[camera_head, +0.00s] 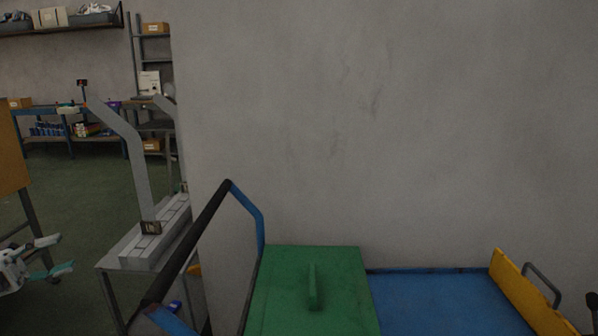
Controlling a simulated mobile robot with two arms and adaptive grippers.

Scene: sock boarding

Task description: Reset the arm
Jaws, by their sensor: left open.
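My left gripper (50,256) is at the lower left edge of the head view. Its two pale, teal-tinted fingers are spread apart and point right. Nothing is between them. It hangs in front of the green floor, apart from the grey bench to its right. The rest of my left arm is mostly cut off by the frame edge. My right gripper is not in view.
A grey bench (121,258) with a white machine stands right of my left gripper. A blue cart (440,297) with a black-handled rail (205,232), a green panel (280,290) and a yellow end board (527,291) fills the lower right. A grey wall (400,120) stands behind.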

